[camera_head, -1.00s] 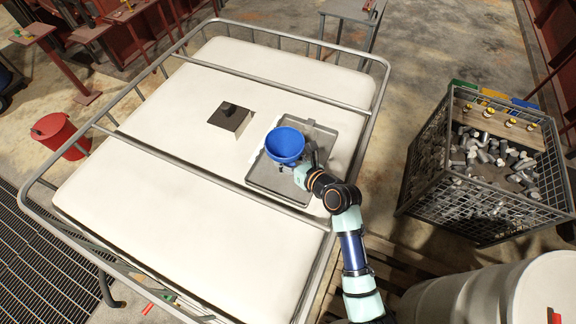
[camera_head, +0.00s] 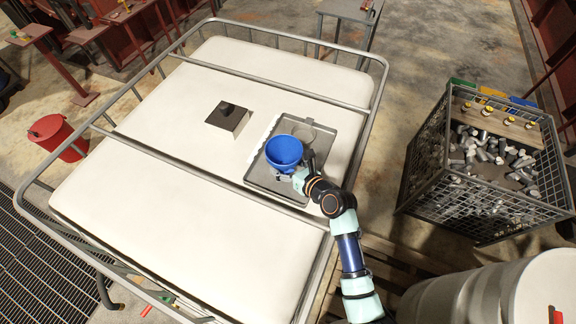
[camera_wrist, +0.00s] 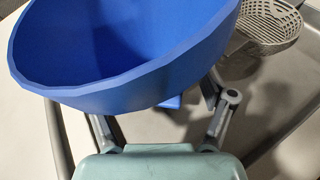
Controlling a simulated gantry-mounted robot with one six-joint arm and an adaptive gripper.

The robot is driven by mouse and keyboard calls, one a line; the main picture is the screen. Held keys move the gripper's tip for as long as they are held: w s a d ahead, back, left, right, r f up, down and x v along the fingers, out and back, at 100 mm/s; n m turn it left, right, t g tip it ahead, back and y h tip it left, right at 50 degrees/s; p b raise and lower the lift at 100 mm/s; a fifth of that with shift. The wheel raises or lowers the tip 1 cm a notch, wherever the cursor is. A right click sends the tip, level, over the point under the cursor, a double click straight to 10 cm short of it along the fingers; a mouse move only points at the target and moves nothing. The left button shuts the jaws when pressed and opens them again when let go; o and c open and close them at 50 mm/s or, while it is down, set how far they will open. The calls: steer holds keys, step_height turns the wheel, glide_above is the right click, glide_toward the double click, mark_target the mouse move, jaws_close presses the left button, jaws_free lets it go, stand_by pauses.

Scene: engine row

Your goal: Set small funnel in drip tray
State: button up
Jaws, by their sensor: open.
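The small funnel is a blue, wide-mouthed bowl shape (camera_head: 284,151) over the drip tray. It fills the upper part of the wrist view (camera_wrist: 130,45). The drip tray is a grey shallow rectangle (camera_head: 272,181) on the white tank top. My gripper (camera_head: 293,170) is at the funnel's near right side, low down. In the wrist view its two fingers (camera_wrist: 160,108) are spread on either side below the funnel's rim, with a small blue part between them. The fingertips are hidden under the funnel. I cannot tell whether the funnel's base touches the tray.
A round perforated grey strainer (camera_wrist: 268,28) is at the tray's far end. Metal rails (camera_head: 215,165) run around and across the tank. A wire crate of metal parts (camera_head: 480,170) stands right.

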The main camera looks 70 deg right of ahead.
steer(key=v, duration=1.2)
steer(key=shift+r, duration=0.1)
steer(key=w+a+r+n+y, duration=0.2)
steer(key=w+a+r+n, duration=0.2)
steer(key=w+a+n, duration=0.55)
steer(key=w+a+r+n+y, duration=0.2)
steer(key=w+a+r+n, duration=0.4)
steer(key=n, duration=0.7)
steer(key=a+r+n+y, duration=0.1)
steer(key=a+r+n, duration=0.2)
steer(key=a+n, duration=0.7)
steer(key=w+a+r+n+t+y, duration=0.1)
steer(key=a+r+n, duration=0.2)
steer(key=a+n, duration=0.7)
steer(key=shift+w+r+n+y, duration=0.2)
steer(key=shift+w+n+y, duration=0.1)
steer(key=shift+n, duration=0.55)
steer(key=shift+a, duration=0.1)
